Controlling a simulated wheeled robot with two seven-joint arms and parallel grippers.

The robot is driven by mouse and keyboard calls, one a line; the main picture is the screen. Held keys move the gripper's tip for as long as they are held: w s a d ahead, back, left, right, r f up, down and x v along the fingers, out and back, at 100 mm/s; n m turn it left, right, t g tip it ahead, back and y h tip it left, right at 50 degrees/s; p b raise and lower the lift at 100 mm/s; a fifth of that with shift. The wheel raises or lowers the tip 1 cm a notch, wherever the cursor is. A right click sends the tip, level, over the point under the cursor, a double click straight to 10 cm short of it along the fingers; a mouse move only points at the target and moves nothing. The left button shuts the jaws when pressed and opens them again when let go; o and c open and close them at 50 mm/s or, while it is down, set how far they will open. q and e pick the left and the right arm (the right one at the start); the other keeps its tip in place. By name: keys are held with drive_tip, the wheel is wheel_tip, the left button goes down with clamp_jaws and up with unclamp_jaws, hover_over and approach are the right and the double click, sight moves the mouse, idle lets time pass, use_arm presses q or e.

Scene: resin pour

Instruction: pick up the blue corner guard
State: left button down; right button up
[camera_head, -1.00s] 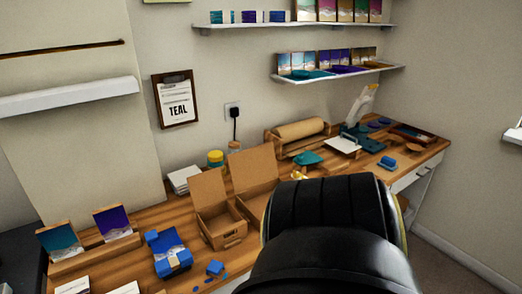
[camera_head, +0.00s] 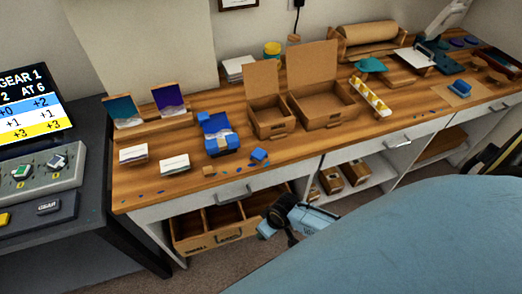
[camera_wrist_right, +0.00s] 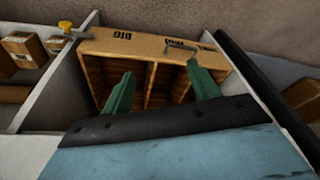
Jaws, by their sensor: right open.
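A small blue block-shaped piece (camera_head: 258,155), which looks like the corner guard, lies on the wooden bench top near its front edge. It is just right of a blue-cornered package (camera_head: 218,138). My right gripper (camera_head: 272,222) is below the bench's front edge, lower than the blue piece and apart from it. In the right wrist view its two green fingers (camera_wrist_right: 157,78) are spread and empty, above a wooden divided crate (camera_wrist_right: 150,45). The blue piece does not show in the wrist view. My left gripper is not in view.
Two open cardboard boxes (camera_head: 268,127) stand behind the blue piece. White card stacks (camera_head: 174,165) lie to the left, with small blue bits nearby. A drawer handle (camera_head: 233,197) sticks out at the bench front. Another blue item (camera_head: 461,86) lies far right.

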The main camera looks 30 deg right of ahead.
drive_tip(key=w+a+r+n+y, duration=0.1)
drive_tip(key=w+r, duration=0.3)
drive_tip(key=r, duration=0.2)
drive_tip(key=w+a+r+n, duration=0.1)
drive_tip(key=w+a+r, duration=0.1)
drive_tip(key=w+r, duration=0.35)
wheel_tip(320, 180, up, 21)
drive_tip(key=g+h, duration=0.2)
drive_tip(key=g, duration=0.1)
hover_over(259, 153)
wheel_tip(259, 153, down, 12)
drive_tip(key=b, duration=0.2)
drive_tip(key=shift+f+b, duration=0.2)
drive_tip(key=shift+b, duration=0.1)
drive_tip(key=c, duration=1.1)
